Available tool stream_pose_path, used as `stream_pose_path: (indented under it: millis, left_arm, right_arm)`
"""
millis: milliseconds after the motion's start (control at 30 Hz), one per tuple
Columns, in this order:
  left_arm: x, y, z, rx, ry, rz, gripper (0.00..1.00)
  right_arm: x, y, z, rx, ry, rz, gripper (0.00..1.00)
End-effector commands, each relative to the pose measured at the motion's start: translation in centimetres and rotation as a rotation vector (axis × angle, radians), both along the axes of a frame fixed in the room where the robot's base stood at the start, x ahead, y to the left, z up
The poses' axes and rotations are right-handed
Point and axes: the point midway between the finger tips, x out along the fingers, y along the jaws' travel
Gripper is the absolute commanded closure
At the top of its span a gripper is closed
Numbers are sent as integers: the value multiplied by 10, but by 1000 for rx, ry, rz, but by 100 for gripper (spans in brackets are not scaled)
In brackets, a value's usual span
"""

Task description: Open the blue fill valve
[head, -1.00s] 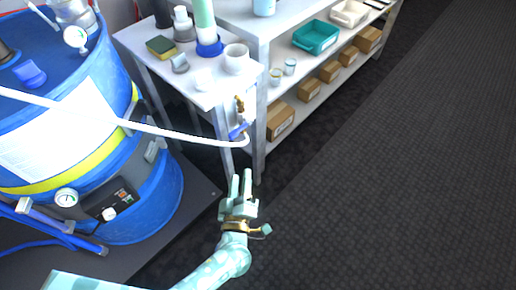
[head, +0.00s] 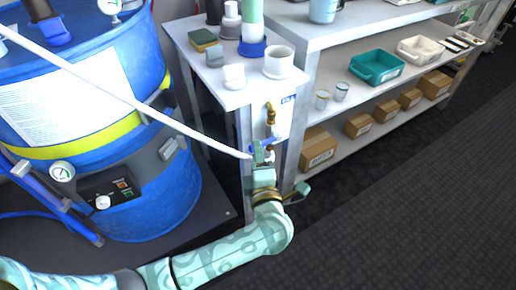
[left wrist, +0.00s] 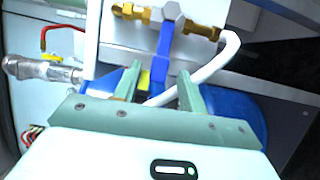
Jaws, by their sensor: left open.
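The blue fill valve is a blue lever (left wrist: 162,58) on a brass fitting (left wrist: 206,23) in the left wrist view. The brass pipe (head: 270,116) also shows in the head view, on a white panel at the side table, with a little of the blue handle (head: 254,148) behind my fingers. My left gripper (head: 262,155) is at the valve, just below the brass pipe. In the left wrist view its two fingers (left wrist: 158,92) are open, with the lever's lower end between or just beyond them. I cannot tell whether they touch it. My right gripper is not in view.
A white hose (head: 150,116) runs from the blue drum (head: 165,212) to the valve and passes close to my fingers. The side table (head: 232,97) holds cups and a sponge. A shelf (head: 365,115) with boxes and trays stands right. The dark floor is clear.

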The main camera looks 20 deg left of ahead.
Motion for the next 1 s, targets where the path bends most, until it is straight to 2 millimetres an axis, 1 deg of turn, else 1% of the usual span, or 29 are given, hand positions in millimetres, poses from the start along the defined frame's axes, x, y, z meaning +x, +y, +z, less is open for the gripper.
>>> stream_pose_path:
  millis: [33,100,200,333,567,600,667,700,733,967,1000]
  left_arm:
    - [8,5,-4,2,1,0,58]
    - [17,9,-3,1,0,0,58]
    - [25,14,-2,0,0,0,58]
    - [30,17,-1,0,0,0,58]
    - [30,17,0,0,0,0,58]
    - [30,17,0,0,0,0,69]
    - [30,17,0,0,0,0,86]
    - [30,17,0,0,0,0,97]
    - [30,17,0,0,0,0,100]
    - [29,17,1,2,4,0,100]
    - [29,17,2,5,7,0,100]
  right_arm:
    - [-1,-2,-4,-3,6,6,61]
    - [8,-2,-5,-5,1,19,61]
    - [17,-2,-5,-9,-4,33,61]
    - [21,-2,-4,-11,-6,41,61]
    - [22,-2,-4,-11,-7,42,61]
    - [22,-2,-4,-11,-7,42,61]
    - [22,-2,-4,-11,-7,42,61]
    - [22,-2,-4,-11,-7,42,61]
    - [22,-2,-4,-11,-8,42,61]
    - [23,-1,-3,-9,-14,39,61]
    - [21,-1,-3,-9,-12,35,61]
